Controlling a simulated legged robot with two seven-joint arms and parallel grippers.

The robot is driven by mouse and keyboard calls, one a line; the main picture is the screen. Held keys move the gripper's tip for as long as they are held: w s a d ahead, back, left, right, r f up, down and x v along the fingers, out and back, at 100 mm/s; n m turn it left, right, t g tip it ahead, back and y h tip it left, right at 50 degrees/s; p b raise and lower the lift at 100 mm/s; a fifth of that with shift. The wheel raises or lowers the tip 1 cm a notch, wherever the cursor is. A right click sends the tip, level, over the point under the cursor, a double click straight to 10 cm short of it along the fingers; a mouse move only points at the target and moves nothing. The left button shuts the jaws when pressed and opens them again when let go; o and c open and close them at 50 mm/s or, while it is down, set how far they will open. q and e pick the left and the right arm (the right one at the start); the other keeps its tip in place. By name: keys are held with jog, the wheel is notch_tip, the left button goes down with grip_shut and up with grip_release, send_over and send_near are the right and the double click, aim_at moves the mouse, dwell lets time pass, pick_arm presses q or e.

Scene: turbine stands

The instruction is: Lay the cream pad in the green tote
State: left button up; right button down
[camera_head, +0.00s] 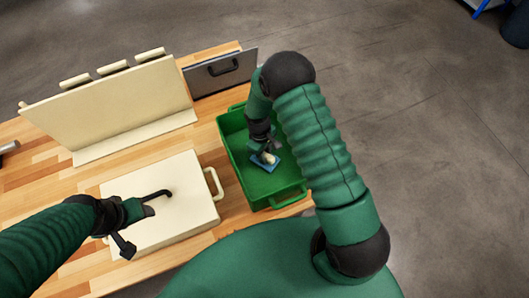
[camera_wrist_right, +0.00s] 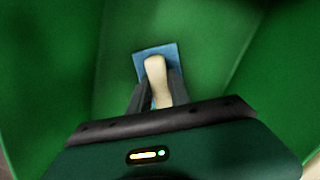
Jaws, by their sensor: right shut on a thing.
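The cream pad (camera_head: 268,158) shows as a small cream, rounded piece with a flat blue square (camera_head: 262,165) at it, low inside the green tote (camera_head: 232,160). In the right wrist view the cream piece (camera_wrist_right: 155,70) stands between my fingers, with the blue square (camera_wrist_right: 171,52) behind it. My right gripper (camera_head: 266,152) reaches down into the tote and is shut on the cream pad. Whether the blue face touches the tote floor is unclear. My left gripper (camera_head: 148,210) hovers over the cream case; its finger gap is unclear.
A cream case (camera_head: 185,195) with a side handle lies left of the tote. A cream upright panel (camera_head: 115,105) and a grey panel (camera_head: 222,73) with a black handle stand behind on the wooden table (camera_head: 35,150). The tote walls surround my right gripper.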

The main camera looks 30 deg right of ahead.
jog(key=shift+a, duration=0.15)
jog(key=shift+f, duration=0.3)
jog(key=c, duration=1.1)
grip_release()
jog(key=shift+o, duration=0.7)
jog(key=shift+w+a+r+p, duration=0.15)
jog(key=shift+r+p, duration=0.6)
jog(key=shift+r, duration=0.4)
jog(key=shift+w+r+p, duration=0.15)
jog(key=shift+r+p, duration=0.55)
jog(key=shift+r, duration=0.5)
jog(key=shift+w+a+r+p, duration=0.15)
jog(key=shift+r+p, duration=0.6)
jog(key=shift+r, duration=0.4)
jog(key=shift+d, duration=0.1)
